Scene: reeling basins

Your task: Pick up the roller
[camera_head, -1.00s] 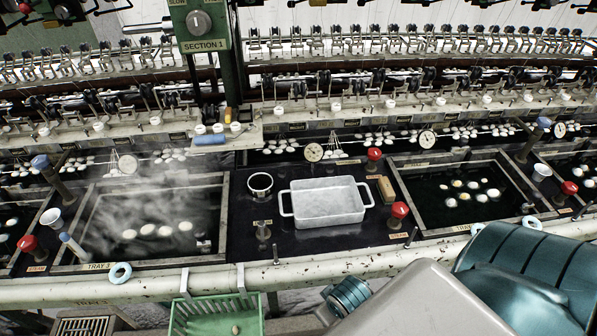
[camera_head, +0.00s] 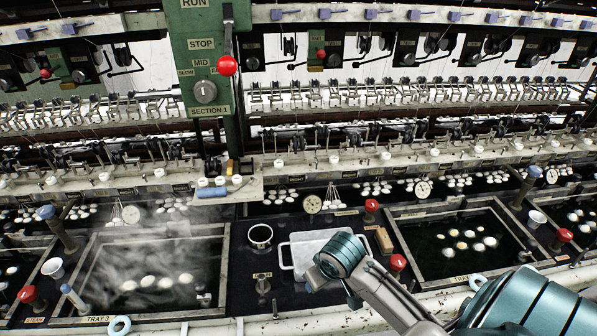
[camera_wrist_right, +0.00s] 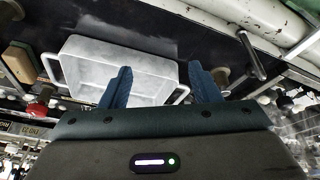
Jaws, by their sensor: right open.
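The roller (camera_head: 212,192) looks like a small pale blue cylinder. It lies on the light ledge of the machine, left of centre in the head view, close to a few small white cups. My right gripper (camera_wrist_right: 160,84) is open and empty in the right wrist view, its two blue fingers apart in front of the white basin. In the head view my right arm comes in from the lower right, and its wrist covers part of that basin, well to the right of and nearer than the roller. The roller is not in the wrist view. My left gripper is not in view.
The white basin (camera_head: 301,246) stands on the dark counter between two sunken trays. A steaming tray (camera_head: 228,262) is left, another tray (camera_head: 398,240) right. A white cup (camera_head: 260,237), a brown block (camera_head: 384,240) and red knobs (camera_head: 398,262) stand near. A green post (camera_head: 207,85) rises behind the roller.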

